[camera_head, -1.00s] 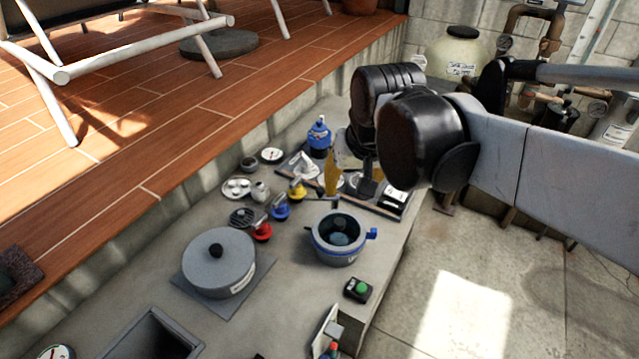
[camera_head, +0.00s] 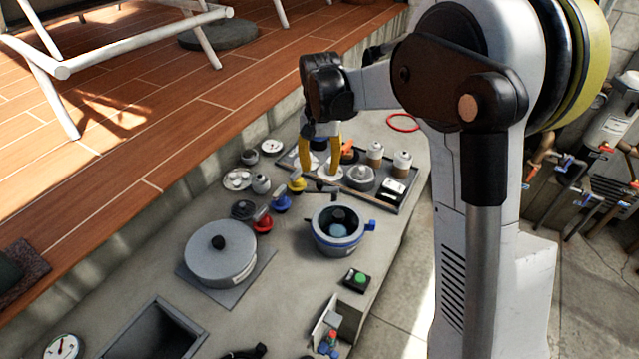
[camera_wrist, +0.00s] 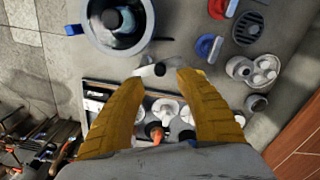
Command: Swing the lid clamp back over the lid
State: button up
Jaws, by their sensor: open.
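A grey pot (camera_head: 337,240) with a blue band and a blue side knob (camera_head: 370,226) stands on the bench, with a dark, rounded lid inside its rim. It also shows at the top of the wrist view (camera_wrist: 118,45). A small bar with a dark knob, seemingly the lid clamp (camera_wrist: 158,69), sticks out beyond the rim, away from the lid. My gripper (camera_head: 320,174) is open, its yellow fingers pointing down behind the pot. In the wrist view the knob lies between and just past the fingertips (camera_wrist: 160,80). I cannot tell whether they touch.
A wide grey lidded pot (camera_head: 220,262) stands to the left. Red, blue and yellow valve-like parts (camera_head: 280,203) lie close to the left of the clamp. A tray (camera_head: 405,203) with jars lies behind. A green-button box (camera_head: 357,280) sits in front.

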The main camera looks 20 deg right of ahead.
aim_at(320, 182)
notch_tip(320, 182, down, 6)
jog(key=shift+r+b, duration=0.1)
jog(key=shift+b, duration=0.55)
grip_shut()
